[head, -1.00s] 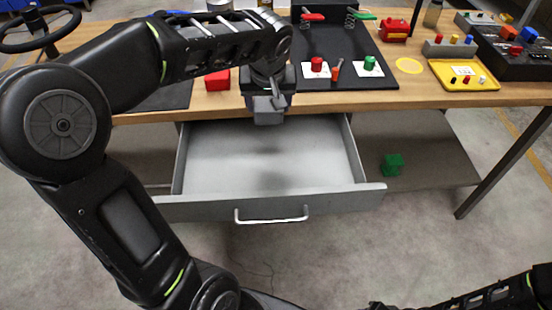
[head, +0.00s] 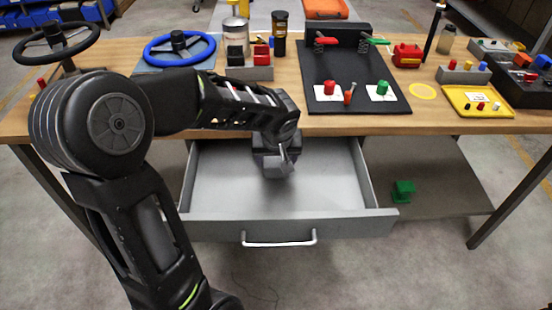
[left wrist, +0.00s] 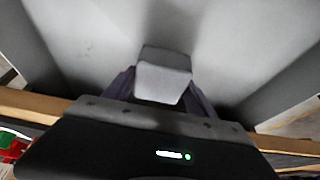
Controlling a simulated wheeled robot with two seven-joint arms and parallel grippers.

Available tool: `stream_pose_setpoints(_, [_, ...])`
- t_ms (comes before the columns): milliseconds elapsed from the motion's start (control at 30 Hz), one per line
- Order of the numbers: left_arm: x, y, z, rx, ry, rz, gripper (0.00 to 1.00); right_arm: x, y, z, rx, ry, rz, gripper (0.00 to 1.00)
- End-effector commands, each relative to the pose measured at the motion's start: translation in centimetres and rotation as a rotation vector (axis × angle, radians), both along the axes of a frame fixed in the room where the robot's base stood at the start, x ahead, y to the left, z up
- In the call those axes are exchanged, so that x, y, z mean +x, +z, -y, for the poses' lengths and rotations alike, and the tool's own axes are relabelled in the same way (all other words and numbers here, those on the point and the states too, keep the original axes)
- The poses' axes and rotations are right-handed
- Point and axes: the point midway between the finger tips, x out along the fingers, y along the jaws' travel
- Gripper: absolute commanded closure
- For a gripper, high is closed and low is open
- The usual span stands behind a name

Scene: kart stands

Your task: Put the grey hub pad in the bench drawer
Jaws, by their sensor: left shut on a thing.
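The grey hub pad (left wrist: 163,78) is a small block between the fingers of my left gripper in the left wrist view. My left gripper (head: 279,166) is shut on it and hangs over the inside of the open bench drawer (head: 220,187). In the head view the pad (head: 277,170) is hard to tell apart from the grey gripper. The drawer is pulled out, and its visible floor looks empty. I cannot tell whether the pad touches the drawer floor. My right gripper is not in view.
The wooden bench top (head: 445,122) runs above the drawer. It carries a black board (head: 352,75) with red and green parts, a yellow tray (head: 472,108) and a blue steering wheel (head: 180,47). A green block (head: 403,191) lies on the lower shelf right of the drawer.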

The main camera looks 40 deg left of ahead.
Motion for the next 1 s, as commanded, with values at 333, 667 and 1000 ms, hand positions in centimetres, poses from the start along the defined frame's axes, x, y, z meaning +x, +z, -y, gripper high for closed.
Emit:
stream_pose_setpoints(333, [0.0, -2.5, 0.0, 0.001, 0.0, 0.002, 0.76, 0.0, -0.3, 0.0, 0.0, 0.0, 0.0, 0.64])
stream_pose_setpoints(667, [1.3, -2.3, -1.0, 0.0, 0.001, 0.0, 0.76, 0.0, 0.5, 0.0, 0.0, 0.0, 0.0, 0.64])
stream_pose_setpoints(1000, [3.3, -3.7, -2.5, 0.001, -0.001, 0.002, 0.76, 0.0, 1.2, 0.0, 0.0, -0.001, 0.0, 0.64])
